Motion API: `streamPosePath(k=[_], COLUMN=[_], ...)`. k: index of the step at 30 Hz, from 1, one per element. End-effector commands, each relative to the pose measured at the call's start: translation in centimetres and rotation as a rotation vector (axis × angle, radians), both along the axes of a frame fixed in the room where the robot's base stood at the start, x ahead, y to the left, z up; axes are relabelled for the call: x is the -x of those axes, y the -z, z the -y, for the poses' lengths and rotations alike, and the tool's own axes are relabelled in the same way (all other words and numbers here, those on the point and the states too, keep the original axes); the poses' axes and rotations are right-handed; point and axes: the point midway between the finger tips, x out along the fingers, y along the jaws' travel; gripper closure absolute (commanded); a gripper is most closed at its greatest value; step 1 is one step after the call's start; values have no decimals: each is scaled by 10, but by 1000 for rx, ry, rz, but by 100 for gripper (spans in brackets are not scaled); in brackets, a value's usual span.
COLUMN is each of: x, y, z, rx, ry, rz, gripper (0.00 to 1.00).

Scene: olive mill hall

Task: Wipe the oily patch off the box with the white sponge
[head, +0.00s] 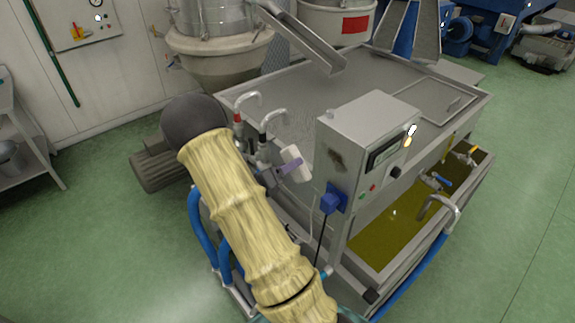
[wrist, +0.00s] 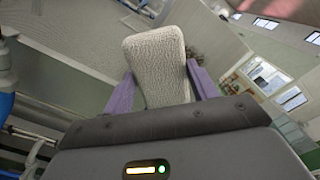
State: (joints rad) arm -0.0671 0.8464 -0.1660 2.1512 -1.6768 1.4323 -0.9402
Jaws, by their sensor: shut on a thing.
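The grey metal control box (head: 370,110) stands at the front of the machine, with a display and knob on its right face. The oily patch (head: 336,159) is a dark smudge on its left face. My gripper (head: 289,166) has purple fingers and is shut on the white sponge (head: 303,173), just left of that face. A gap seems to show between sponge and box. In the wrist view the sponge (wrist: 156,62) stands out between the purple fingers, and a dark smudge shows just right of it.
A blue plug (head: 331,201) with a black cable sits low on the box's left face. A grey tabletop (head: 300,105) lies behind, and a trough of greenish-yellow oil (head: 395,228) is at right.

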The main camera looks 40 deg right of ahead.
Motion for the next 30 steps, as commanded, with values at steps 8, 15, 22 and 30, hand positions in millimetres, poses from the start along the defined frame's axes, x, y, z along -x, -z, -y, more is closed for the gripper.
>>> streamPosePath(k=[8, 15, 22, 30], x=[1, 0, -2, -4], y=[0, 1, 1, 0], z=[3, 10, 31, 54], rx=[0, -1, -1, -2], ry=[6, 4, 4, 4], rz=[1, 1, 2, 3], gripper=[60, 60, 60, 60])
